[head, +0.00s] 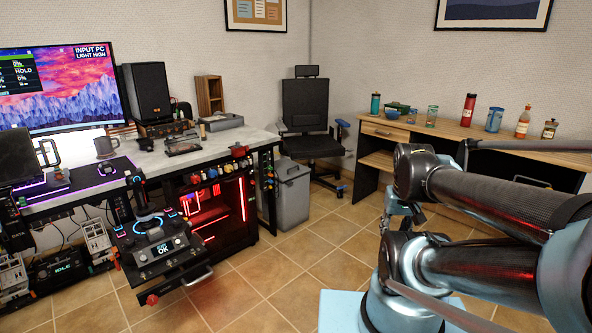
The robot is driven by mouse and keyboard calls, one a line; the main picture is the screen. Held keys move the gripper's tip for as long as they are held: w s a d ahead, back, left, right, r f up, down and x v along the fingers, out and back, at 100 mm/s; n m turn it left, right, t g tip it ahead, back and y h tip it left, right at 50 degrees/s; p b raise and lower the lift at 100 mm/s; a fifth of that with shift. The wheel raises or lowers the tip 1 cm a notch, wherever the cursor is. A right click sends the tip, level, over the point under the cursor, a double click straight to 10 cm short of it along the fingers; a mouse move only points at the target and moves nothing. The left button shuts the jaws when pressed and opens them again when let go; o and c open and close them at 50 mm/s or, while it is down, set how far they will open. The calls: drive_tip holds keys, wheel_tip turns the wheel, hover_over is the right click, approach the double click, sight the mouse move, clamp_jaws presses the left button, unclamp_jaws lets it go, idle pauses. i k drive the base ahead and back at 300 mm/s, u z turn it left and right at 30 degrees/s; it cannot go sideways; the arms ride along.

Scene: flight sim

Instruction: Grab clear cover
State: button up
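I cannot make out a clear cover for certain. A low, partly see-through object with dark edges (183,143) lies on the light worktop left of centre, but it is too small to identify. My arm's dark links fill the right side of the picture and hide part of the floor and the wooden desk. I cannot make out my gripper's fingers.
The worktop (222,143) holds a speaker (147,91) and monitor (62,88). A joystick panel (158,247) juts out below. A grey bin (291,195) and black chair (306,112) stand beyond. A wooden desk (450,128) carries bottles and cups. The middle floor is clear.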

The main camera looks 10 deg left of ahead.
sight(183, 143)
drive_tip(key=u, duration=0.25)
drive_tip(key=i, duration=1.45)
drive_tip(key=u, duration=0.65)
drive_tip(key=i, duration=1.1)
drive_tip(key=u, duration=0.3)
